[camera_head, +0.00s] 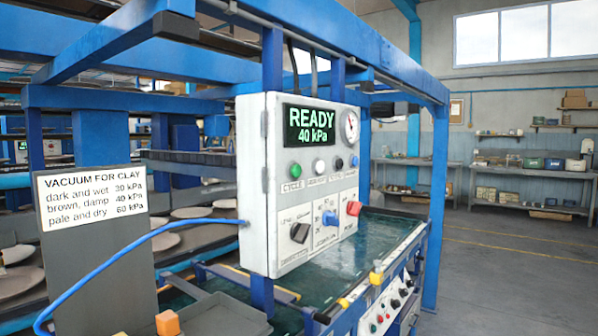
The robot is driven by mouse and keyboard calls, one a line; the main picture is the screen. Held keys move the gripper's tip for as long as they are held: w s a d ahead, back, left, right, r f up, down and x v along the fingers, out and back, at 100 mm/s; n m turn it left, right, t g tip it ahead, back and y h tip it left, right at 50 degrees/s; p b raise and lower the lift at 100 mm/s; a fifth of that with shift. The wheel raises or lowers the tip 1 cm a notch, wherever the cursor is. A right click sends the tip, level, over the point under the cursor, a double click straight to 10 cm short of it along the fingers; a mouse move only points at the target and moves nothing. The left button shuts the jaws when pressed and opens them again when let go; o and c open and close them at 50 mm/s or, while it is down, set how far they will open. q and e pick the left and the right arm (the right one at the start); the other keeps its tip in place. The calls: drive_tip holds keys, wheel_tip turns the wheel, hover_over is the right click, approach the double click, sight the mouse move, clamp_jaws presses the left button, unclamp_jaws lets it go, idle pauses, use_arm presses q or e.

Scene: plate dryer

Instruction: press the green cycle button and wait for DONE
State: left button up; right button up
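The green cycle button (295,171) is at the left of a button row on the light grey control box (257,190), above a label that reads CYCLE. The display (312,127) at the top of the box reads READY and 40 kPa in green. A round gauge (351,126) is to the right of the display. Neither of my grippers is in view, and nothing covers the green button.
Below the buttons are a black knob (299,232), a blue switch (329,218) and a red knob (354,208). A clay vacuum sign (92,198) stands at left. A blue hose (130,246) reaches the box's left side. Open floor (500,260) lies at right.

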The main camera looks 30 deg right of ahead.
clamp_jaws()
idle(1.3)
